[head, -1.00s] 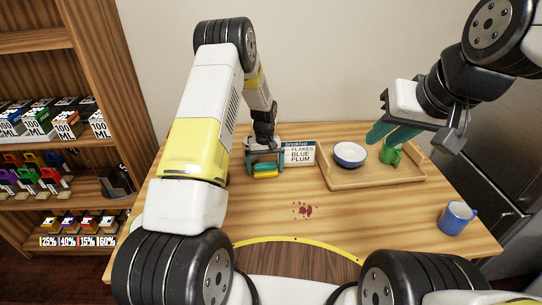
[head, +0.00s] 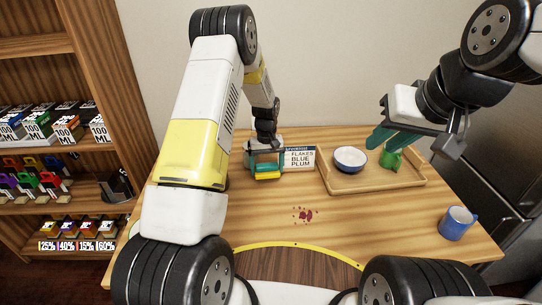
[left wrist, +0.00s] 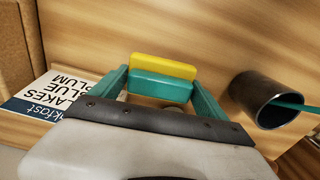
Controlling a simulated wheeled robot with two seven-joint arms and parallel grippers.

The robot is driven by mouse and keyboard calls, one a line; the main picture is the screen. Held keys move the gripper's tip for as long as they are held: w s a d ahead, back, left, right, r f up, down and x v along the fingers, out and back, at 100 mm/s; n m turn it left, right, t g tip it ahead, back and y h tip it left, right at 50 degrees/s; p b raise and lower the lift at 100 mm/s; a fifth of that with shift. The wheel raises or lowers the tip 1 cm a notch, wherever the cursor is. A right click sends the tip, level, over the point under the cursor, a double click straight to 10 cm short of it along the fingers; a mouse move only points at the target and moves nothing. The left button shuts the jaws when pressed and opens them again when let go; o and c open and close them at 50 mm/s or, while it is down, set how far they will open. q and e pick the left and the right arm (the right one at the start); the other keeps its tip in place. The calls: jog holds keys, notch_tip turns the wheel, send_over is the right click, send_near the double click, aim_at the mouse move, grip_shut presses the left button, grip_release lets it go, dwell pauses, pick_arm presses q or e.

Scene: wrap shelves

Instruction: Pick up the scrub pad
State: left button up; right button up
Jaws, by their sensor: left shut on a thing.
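The scrub pad (left wrist: 161,79) is a small block with a yellow layer and a teal layer. In the left wrist view it sits between the two teal fingers of my left gripper (left wrist: 160,92), which is shut on it. In the head view the pad (head: 267,171) shows at the tips of my left gripper (head: 266,166), near the table's back left. Whether it is clear of the tabletop is hard to tell. My right gripper (head: 392,138) hangs over the wooden tray by the green mug; its finger gap is not clear.
The tray (head: 375,184) holds a blue-white bowl (head: 350,158) and a green mug (head: 391,160). A blue mug (head: 457,222) stands front right. Red spots (head: 303,214) mark the table's middle. A dark cup (left wrist: 258,97) shows in the left wrist view.

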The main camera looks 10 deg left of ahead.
pick_arm(q)
jog(key=s+d, duration=0.2)
jog(key=s, duration=0.2)
jog(key=s+d+r, duration=0.1)
jog(key=s+d, duration=0.1)
jog(key=s, duration=0.2)
jog(key=s+d, duration=0.2)
jog(key=s, duration=0.2)
jog(key=shift+s+d+r, duration=0.15)
jog(key=shift+s+d, duration=0.05)
jog(key=shift+d, duration=0.2)
